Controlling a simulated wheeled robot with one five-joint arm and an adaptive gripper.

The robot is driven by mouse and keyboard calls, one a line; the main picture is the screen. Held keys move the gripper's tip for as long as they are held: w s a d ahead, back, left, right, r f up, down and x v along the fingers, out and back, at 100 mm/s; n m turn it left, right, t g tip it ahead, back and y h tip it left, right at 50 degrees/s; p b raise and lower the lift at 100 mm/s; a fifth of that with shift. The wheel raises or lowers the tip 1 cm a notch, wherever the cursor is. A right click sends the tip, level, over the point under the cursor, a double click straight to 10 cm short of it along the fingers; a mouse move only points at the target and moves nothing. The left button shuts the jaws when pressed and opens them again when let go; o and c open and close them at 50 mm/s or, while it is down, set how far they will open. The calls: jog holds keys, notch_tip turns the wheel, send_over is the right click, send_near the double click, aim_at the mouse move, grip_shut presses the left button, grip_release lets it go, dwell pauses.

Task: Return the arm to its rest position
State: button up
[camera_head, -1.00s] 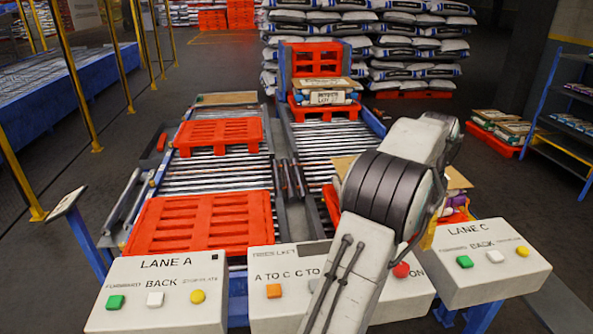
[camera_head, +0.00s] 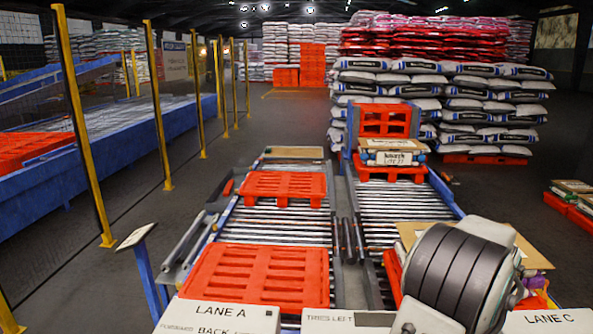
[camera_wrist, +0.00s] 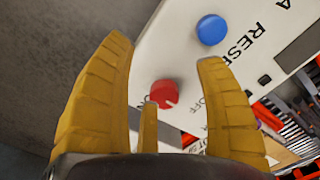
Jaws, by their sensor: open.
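My gripper (camera_wrist: 170,80) shows in the wrist view with its yellow fingers spread apart and nothing between them. Behind the fingers is a white control panel with a red button (camera_wrist: 164,94) and a blue button (camera_wrist: 211,30), with the lettering "RESET" beside it. I cannot tell how far the fingers are from the panel. In the head view my arm (camera_head: 455,275) stands at the lower right, in front of the panels, and its gripper is hidden there.
Lane A's panel (camera_head: 215,318) and lane C's panel (camera_head: 548,322) line the front. Orange pallets (camera_head: 255,285) lie on the roller lanes (camera_head: 290,225). Yellow fence posts (camera_head: 85,130) stand left. Stacked sacks (camera_head: 480,105) stand at the back. Open floor (camera_head: 250,120) lies between fence and lanes.

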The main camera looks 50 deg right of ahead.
jog(key=w+a+n, duration=0.1)
jog(key=w+a, duration=0.2)
jog(key=w+a+n, duration=0.1)
jog(key=w+a, duration=0.2)
jog(key=a, duration=0.1)
jog(key=w+a+r, duration=0.1)
jog(key=w+a, duration=0.2)
jog(key=shift+a+n, duration=0.35)
jog(key=shift+n, duration=0.05)
jog(key=w+a+r+n+t, duration=0.1)
jog(key=w+a+r+n, duration=0.1)
jog(key=a+n, duration=0.3)
jog(key=w+a+r+n+t, duration=0.1)
jog(key=w+a+n, duration=0.3)
jog(key=a, duration=1)
jog(key=w+a+r+n+t, duration=0.2)
jog(key=w+a+r+n, duration=0.1)
jog(key=a, duration=0.6)
jog(key=w+n, duration=0.1)
jog(key=n, duration=0.1)
jog(key=shift+w+a+r+n, duration=0.15)
jog(key=shift+w+a+n, duration=0.1)
jog(key=shift+w+n, duration=0.05)
jog(key=shift+a+n, duration=0.3)
jog(key=shift+a, duration=0.25)
jog(key=shift+c, duration=0.4)
